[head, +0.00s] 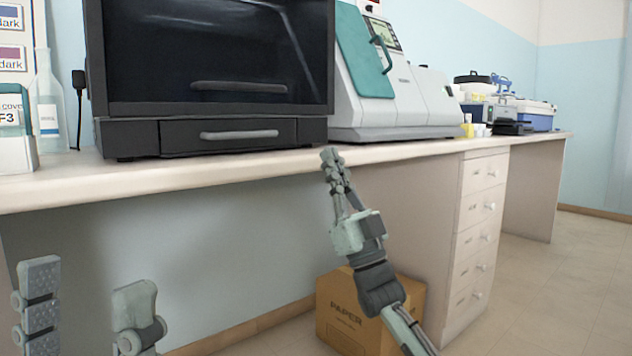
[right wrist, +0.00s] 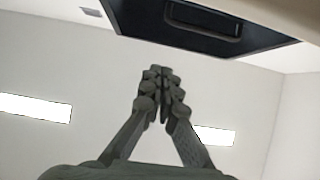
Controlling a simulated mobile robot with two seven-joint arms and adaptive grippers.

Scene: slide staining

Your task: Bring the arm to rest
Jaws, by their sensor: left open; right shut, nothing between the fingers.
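My right gripper (head: 331,158) is shut and empty, with its fingertips pointing up near the bench's front edge, below the black cabinet's drawer. In the right wrist view its fingers (right wrist: 160,80) meet at the tips with nothing between them. My left gripper (head: 85,300) is at the lower left of the head view, its two fingers wide apart and empty. The rest of the left arm is out of the picture.
The bench (head: 420,152) carries a black cabinet (head: 215,75), a white and teal machine (head: 395,85) and a bottle (head: 48,105). A drawer unit (head: 478,230) stands under it. A paper carton (head: 345,315) is on the floor behind my right arm. Floor at right is clear.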

